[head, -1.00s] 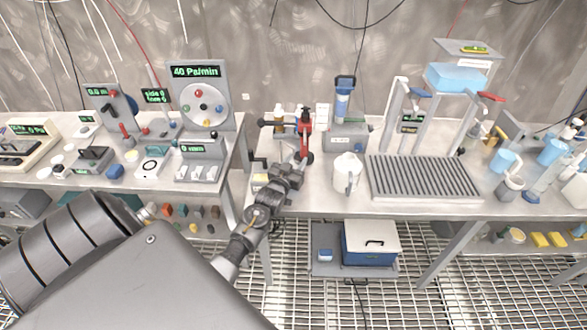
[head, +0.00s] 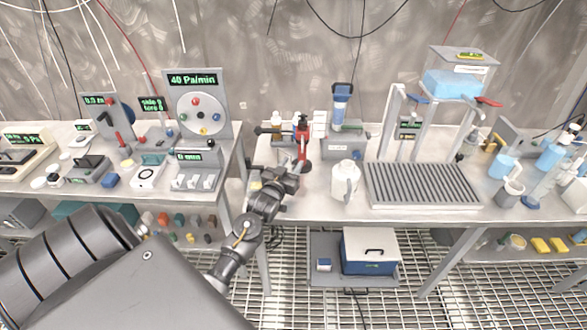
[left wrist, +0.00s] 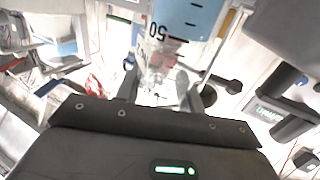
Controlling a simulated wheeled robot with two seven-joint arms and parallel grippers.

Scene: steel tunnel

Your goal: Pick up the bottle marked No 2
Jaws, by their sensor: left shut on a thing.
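My left gripper (head: 293,172) reaches over the front left part of the right bench, just in front of a red stand (head: 303,148). In the left wrist view its two fingers (left wrist: 168,92) are closed on a pale, see-through thing (left wrist: 160,62) with a reddish part. Small bottles with pale caps (head: 277,120) stand at the back left of this bench; no "No 2" mark is legible. My right gripper is out of view.
A white jug (head: 345,181) stands right of my gripper, beside a ribbed grey tray (head: 422,185). A blue filter unit (head: 341,107) stands behind. A gap separates the two benches.

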